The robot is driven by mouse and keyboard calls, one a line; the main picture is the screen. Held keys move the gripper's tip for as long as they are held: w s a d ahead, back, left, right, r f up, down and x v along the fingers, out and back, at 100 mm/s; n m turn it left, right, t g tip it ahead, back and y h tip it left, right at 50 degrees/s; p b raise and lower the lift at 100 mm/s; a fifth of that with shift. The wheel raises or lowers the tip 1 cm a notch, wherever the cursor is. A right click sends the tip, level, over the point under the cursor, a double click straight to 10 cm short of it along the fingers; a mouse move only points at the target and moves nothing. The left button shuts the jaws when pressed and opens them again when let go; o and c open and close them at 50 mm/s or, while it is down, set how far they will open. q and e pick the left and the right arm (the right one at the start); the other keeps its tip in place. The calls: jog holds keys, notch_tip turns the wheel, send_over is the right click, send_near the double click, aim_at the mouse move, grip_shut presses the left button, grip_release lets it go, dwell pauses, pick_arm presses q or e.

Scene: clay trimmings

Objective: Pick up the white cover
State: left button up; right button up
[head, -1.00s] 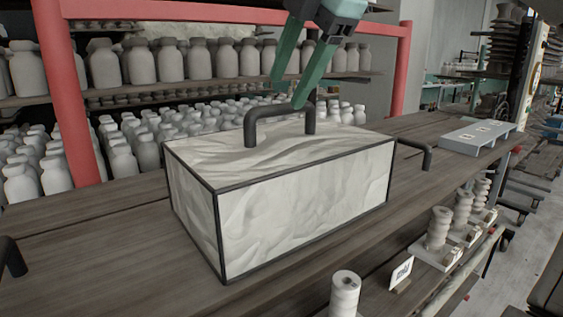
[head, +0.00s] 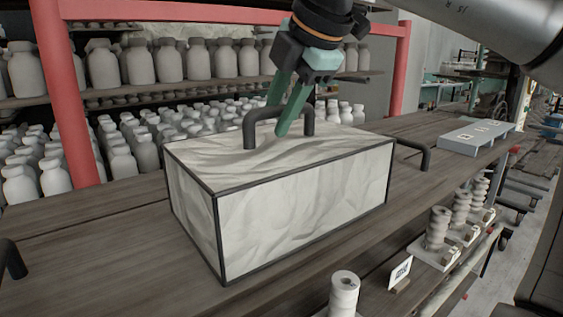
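The white cover (head: 300,195) is a box with creased, clay-like pale panels and dark edges. It sits upright on the wooden table and has a dark arched handle (head: 308,122) on its top. My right gripper (head: 277,120) comes from above, with its green fingers at the handle's crossbar. One finger passes in front of the bar and the other appears behind it, its tip partly hidden. The fingers look apart, and I see no clear grip on the bar. My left gripper is not in view.
The wooden table (head: 100,260) has dark side handles, one (head: 415,152) right of the cover. Spool-like stacks (head: 344,292) and a small card (head: 400,273) line the front right. A grey slab (head: 476,137) lies at the back right. Shelves of pale bottles (head: 140,62) stand behind.

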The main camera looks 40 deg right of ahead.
grip_shut()
dwell(1.0)
